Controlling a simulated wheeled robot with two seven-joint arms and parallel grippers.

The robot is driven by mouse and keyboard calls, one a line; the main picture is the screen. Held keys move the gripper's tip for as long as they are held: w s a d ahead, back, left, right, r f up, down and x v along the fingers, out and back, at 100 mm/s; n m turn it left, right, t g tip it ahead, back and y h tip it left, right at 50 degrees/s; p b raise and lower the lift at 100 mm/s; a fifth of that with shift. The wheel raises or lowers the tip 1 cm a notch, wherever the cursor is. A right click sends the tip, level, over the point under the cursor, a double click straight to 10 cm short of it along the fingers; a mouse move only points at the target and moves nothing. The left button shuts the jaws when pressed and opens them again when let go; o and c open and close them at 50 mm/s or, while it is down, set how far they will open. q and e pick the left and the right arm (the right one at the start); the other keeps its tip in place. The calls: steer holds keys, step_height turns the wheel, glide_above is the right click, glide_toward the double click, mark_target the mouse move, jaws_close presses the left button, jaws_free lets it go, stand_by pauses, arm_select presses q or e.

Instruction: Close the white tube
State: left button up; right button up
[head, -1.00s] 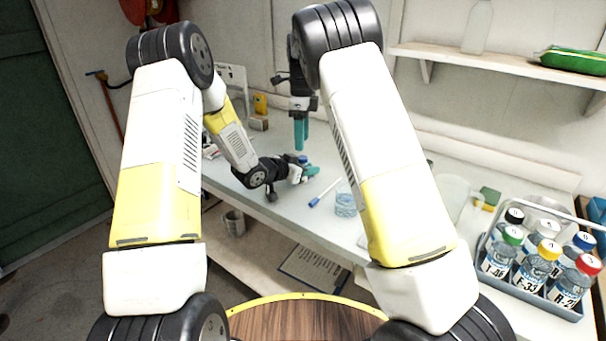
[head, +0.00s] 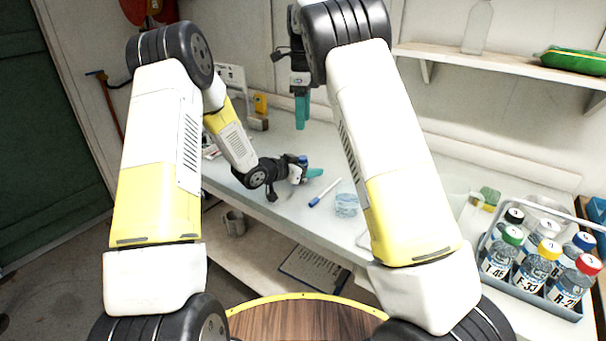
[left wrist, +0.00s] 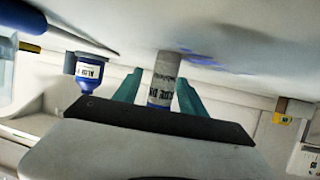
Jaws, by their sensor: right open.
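A pale tube (left wrist: 163,75) with dark print and a blue band stands between the teal fingers of my left gripper (left wrist: 158,82) in the left wrist view. The right finger looks close against it; a narrow gap seems to show at the left finger, so I cannot tell whether it is gripped. In the head view my left gripper (head: 308,172) is low over the table, with a small blue top (head: 303,159) beside its fingers. My right gripper (head: 302,110) is open and empty, pointing down above the back of the table. A loose cap cannot be made out.
A blue marker (head: 325,193) and a clear beaker (head: 346,204) are to the right of my left gripper. A bottle rack (head: 532,291) stands at the right. A shelf (head: 480,64) runs above the table.

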arm_select(q)
steer(key=v, duration=0.8)
steer(key=shift+f, duration=0.1)
